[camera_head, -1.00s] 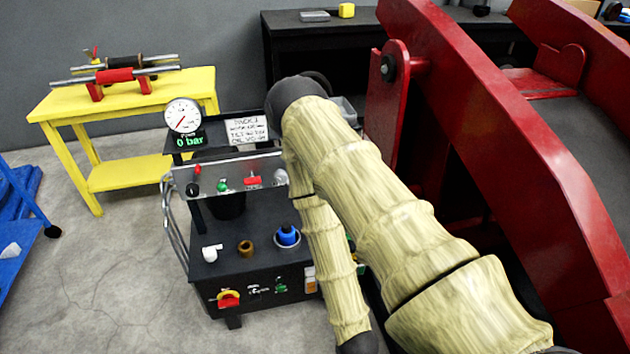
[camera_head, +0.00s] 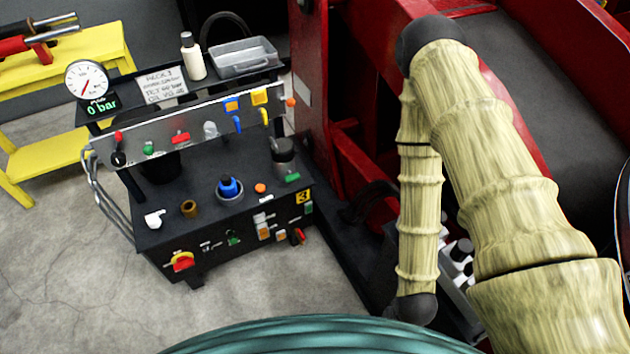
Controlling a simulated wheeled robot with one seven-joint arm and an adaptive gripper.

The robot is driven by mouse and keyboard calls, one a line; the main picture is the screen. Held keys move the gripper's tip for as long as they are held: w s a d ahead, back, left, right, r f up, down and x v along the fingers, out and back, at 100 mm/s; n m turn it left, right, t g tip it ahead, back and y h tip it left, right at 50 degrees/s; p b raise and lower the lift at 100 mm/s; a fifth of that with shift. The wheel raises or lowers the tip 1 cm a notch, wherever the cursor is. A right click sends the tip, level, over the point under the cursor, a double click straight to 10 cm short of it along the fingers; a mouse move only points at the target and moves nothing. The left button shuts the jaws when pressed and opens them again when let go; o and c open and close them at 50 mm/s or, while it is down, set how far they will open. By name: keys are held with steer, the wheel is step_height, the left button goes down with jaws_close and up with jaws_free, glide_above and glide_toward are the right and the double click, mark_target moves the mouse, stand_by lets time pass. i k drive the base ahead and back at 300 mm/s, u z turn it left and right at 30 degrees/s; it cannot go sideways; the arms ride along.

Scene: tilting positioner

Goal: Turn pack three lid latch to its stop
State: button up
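I cannot tell which part is the lid latch. My arm, in a tan cover, crosses the right side, apart from the pack in the picture. My gripper is not in view.
A silver valve panel (camera_head: 205,128) with coloured levers stands above the pack, with a gauge (camera_head: 87,81) reading 0 bar behind. A white bottle (camera_head: 192,55) and grey tray (camera_head: 243,57) are on the shelf. A red frame (camera_head: 310,100) stands right. Floor in front is clear.

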mark_target(291, 177)
steer(key=k, duration=1)
steer(key=u, duration=1.5)
steer(key=i, duration=1.15)
steer(key=z, duration=2)
